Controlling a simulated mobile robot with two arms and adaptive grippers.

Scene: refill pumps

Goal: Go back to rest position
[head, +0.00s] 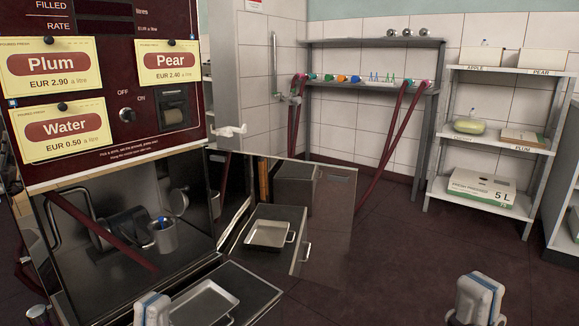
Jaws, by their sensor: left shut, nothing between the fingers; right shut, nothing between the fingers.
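My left gripper (152,306) shows at the bottom edge, left of the middle, just in front of a pulled-out metal drawer. It is shut and empty. My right gripper (479,294) shows at the bottom right, over the dark floor. It is shut and empty too, and apart from everything around it. The rest of both arms is cut off by the lower edge.
The refill machine (110,60) with Plum, Pear and Water signs fills the left. A metal tray (205,303) lies at the drawer. A mirror-like panel (330,225) stands behind it. A shelf (490,145) stands at right. The floor (400,270) between is clear.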

